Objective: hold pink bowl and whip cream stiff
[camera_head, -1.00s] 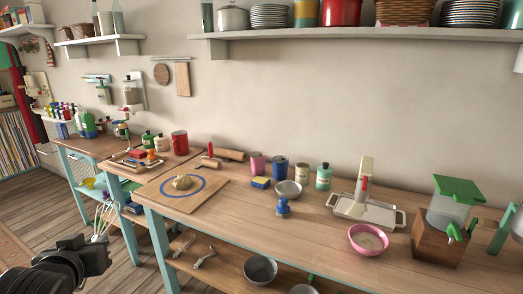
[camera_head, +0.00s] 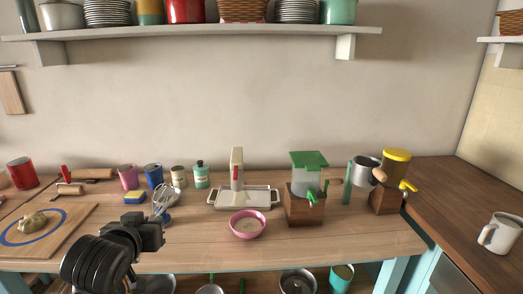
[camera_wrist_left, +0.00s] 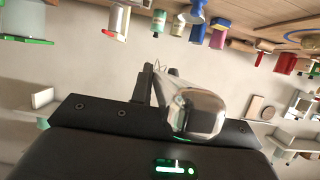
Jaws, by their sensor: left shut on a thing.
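The pink bowl (camera_head: 247,224) stands on the wooden table, right of my left gripper, with pale cream in it. My left gripper (camera_head: 152,222) is shut on a wire whisk (camera_head: 164,197), which points up above the table's front part. The whisk and the bowl are apart. My right gripper is not in view.
Behind the bowl is a metal tray (camera_head: 262,197) with a white upright device. To its right stands a green-lidded dispenser (camera_head: 306,190) on a wooden block. A dough board (camera_head: 75,217) lies at the left. Bare tabletop (camera_head: 350,240) lies front right.

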